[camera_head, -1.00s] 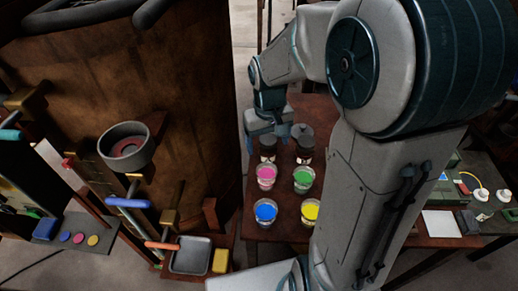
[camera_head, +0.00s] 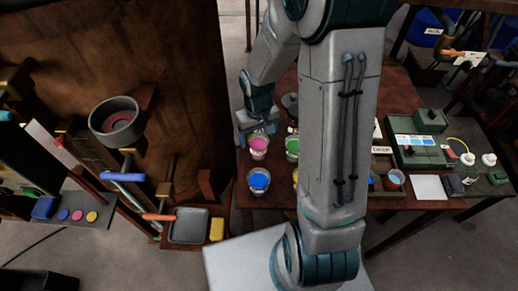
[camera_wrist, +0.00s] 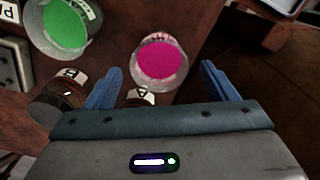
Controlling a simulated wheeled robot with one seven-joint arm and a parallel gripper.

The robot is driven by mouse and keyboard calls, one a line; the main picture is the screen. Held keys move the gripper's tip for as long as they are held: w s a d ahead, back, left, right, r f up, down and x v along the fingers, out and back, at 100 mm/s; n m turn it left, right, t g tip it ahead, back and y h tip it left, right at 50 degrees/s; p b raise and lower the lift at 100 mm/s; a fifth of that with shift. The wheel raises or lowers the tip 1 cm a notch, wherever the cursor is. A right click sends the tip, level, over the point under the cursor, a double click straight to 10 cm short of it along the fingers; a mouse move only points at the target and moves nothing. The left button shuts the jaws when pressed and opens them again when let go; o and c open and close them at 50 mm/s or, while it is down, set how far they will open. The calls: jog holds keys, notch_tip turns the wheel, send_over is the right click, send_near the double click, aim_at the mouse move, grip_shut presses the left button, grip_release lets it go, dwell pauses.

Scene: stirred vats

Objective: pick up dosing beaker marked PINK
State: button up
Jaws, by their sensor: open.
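The beaker with pink contents (camera_head: 258,146) stands on the brown table, near its left edge in the head view. In the wrist view the same pink beaker (camera_wrist: 160,62) lies just ahead of the fingertips and between their lines, apart from both. Any marking on it is too small to read. My gripper (camera_wrist: 158,88) is open and empty, with a blue finger on each side. In the head view my gripper (camera_head: 256,126) is just behind the pink beaker, and from this angle I cannot tell the height gap.
A green beaker (camera_wrist: 66,22) stands close beside the pink one. A blue beaker (camera_head: 258,181) is in front of it. Brown bottles labelled B (camera_wrist: 58,98) and A (camera_wrist: 139,98) are close to my gripper. A large rusty vat (camera_head: 120,60) stands left of the table.

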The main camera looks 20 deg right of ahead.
aim_at(258, 141)
jog(key=shift+s+f, duration=0.1)
jog(key=shift+f, duration=1.5)
jog(key=c, duration=1.1)
jog(key=shift+c, duration=0.2)
jog(key=shift+r, duration=0.1)
